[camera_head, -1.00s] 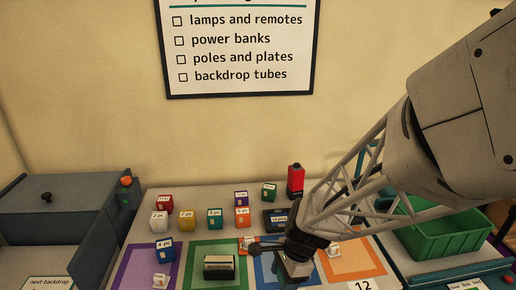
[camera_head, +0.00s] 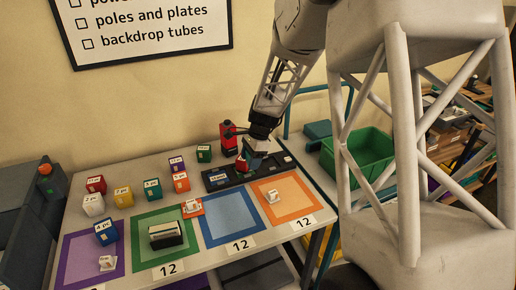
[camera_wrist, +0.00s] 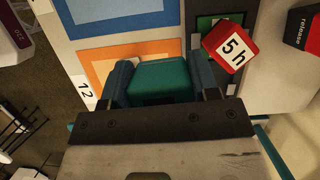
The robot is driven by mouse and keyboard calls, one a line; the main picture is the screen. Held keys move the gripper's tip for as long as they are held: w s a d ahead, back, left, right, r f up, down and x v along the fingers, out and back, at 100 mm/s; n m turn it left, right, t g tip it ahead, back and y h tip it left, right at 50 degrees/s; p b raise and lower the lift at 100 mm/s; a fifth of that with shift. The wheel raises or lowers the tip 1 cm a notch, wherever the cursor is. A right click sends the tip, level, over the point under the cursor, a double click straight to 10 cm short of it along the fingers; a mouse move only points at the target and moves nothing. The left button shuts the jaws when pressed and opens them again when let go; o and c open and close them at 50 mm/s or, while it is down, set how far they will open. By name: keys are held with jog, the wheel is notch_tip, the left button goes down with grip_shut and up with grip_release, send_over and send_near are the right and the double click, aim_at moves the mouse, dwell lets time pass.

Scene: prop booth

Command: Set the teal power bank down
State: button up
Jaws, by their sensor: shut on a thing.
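My gripper (camera_wrist: 162,84) is shut on the teal power bank (camera_wrist: 160,77), which sits between its two fingers in the wrist view. In the head view my gripper (camera_head: 250,163) is over the dark tray (camera_head: 216,182) at the back of the table; the power bank is mostly hidden there. The wrist view shows the tray's edge and the orange-bordered square (camera_wrist: 96,68) beside and below the power bank. I cannot tell whether the power bank touches anything beneath it. A red block marked "5 h" (camera_wrist: 228,47) lies right beside the gripper.
A red release device (camera_head: 228,140) stands behind the tray. Blue (camera_head: 228,217), green and purple bordered squares lie in front; the blue one is clear. A small white tagged item (camera_head: 272,197) is on the orange square. Several labelled cubes stand left. A green bin (camera_head: 365,150) is at right.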

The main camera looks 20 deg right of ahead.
jog(key=w+d+f, duration=0.2)
jog(key=w+d, duration=0.5)
jog(key=d, duration=0.2)
jog(key=shift+m, duration=0.3)
notch_tip(320, 180, down, 4)
jog(key=shift+f, duration=0.25)
jog(key=shift+w, duration=0.1)
jog(key=w+d, duration=0.1)
jog(key=w, duration=0.4)
jog(key=w+d+f, duration=0.1)
jog(key=w, duration=0.4)
jog(key=w+d, duration=0.1)
jog(key=w, duration=0.4)
jog(key=shift+w+d+f, duration=0.15)
jog(key=shift+d+f, duration=0.1)
jog(key=shift+d, duration=0.1)
jog(key=shift+f, duration=0.1)
jog(key=shift+f, duration=1.65)
jog(key=shift+f, duration=0.15)
